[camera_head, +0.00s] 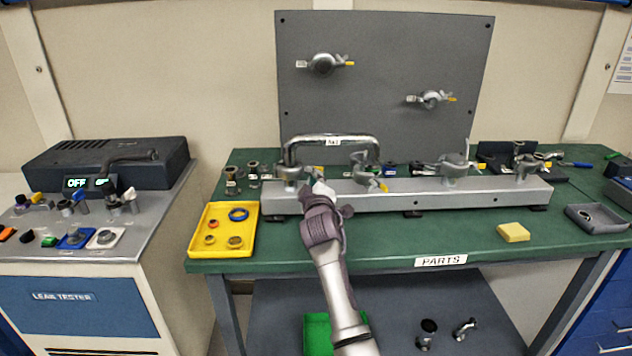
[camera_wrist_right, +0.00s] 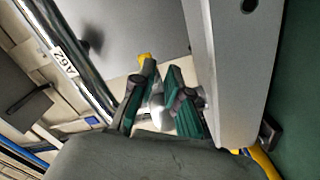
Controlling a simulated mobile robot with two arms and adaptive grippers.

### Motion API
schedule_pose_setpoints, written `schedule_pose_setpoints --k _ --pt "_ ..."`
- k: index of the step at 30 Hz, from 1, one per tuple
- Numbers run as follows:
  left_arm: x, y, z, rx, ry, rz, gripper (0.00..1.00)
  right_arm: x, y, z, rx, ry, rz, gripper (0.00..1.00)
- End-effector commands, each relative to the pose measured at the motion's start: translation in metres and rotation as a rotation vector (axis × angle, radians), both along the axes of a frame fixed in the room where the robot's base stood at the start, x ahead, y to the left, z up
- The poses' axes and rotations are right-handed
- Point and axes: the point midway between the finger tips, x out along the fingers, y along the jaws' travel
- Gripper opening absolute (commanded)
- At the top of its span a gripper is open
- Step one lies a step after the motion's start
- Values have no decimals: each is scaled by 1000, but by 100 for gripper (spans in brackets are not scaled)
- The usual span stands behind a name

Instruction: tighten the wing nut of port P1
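My right gripper (camera_head: 318,188) is at the left end of the grey manifold bar (camera_head: 460,191), beside the left foot of the bent metal pipe (camera_head: 330,141). In the right wrist view its two green-and-black fingers (camera_wrist_right: 160,96) stand close together, with a silver part (camera_wrist_right: 157,104), apparently a clamp or wing nut, between them. A yellow tip (camera_wrist_right: 145,57) shows by the left fingertip. I cannot tell whether the fingers press on the silver part. No P1 label is readable, and the gripper partly hides this spot. The left gripper is not in view.
A yellow tray (camera_head: 197,251) with rings lies left of the bar. More clamps (camera_head: 455,166) sit along the bar, and two hang on the grey panel (camera_head: 385,95) behind. A yellow block (camera_head: 513,232) and a grey tray (camera_head: 596,217) are at right. The front table strip is mostly clear.

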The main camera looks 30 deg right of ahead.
Motion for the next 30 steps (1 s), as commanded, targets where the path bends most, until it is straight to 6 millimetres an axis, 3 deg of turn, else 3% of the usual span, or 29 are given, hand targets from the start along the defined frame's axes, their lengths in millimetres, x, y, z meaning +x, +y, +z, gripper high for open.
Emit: schedule_pose_setpoints --k 7,21,30 --pt "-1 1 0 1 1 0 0 -17 10 0 -1 -2 0 15" --pt "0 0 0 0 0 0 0 -93 58 -1 0 2 1 15" --pt "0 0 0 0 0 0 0 -103 64 0 0 1 1 15"
